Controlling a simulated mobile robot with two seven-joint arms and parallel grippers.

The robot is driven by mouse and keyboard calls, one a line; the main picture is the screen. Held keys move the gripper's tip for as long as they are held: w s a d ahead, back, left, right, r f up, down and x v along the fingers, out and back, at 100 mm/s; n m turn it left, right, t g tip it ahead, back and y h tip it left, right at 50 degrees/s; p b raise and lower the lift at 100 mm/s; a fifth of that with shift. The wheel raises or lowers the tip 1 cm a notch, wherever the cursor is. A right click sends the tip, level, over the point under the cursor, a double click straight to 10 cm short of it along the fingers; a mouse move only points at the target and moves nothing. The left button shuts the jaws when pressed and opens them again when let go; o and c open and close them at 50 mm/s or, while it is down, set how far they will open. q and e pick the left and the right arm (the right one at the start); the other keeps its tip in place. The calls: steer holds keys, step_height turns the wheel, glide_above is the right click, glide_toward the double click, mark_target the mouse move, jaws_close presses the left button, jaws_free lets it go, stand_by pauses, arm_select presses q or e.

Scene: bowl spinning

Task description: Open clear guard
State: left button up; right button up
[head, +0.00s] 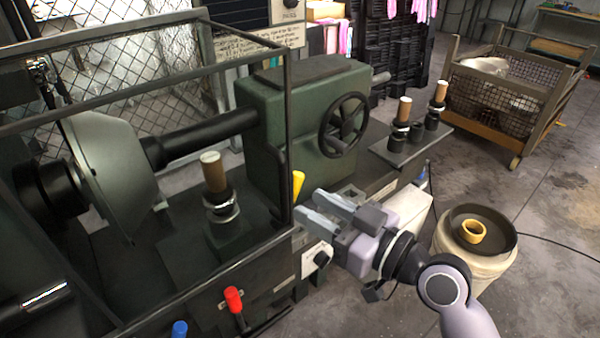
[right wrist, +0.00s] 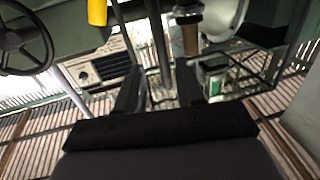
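The clear guard (head: 288,120) is a see-through panel box in a dark metal frame. It stands closed across the front of the lathe, over the grey-green bowl-shaped disc (head: 112,165). My right gripper (head: 308,206) is just right of the guard's right upright post, with its two fingers apart and pointing at it. In the right wrist view, the fingers are spread and a dark post (right wrist: 158,40) shows ahead, between them. I cannot tell whether they touch it. Nothing is seen held. My left gripper is not in view.
The green tailstock (head: 265,110) with a handwheel (head: 343,125) stands behind the gripper. A yellow handle (head: 298,183) is close to the fingers. Red (head: 233,300) and blue (head: 180,329) levers sit at the front. A bucket (head: 470,262) stands at right; floor beyond is open.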

mark_target(287, 191)
steer(key=shift+w+a+r, duration=0.3)
steer(key=shift+a+r, duration=0.05)
steer(key=shift+a, duration=0.05)
steer(key=shift+p+x, duration=0.65)
steer(key=shift+x, duration=2.45)
steer(key=shift+f, duration=0.1)
jaws_close()
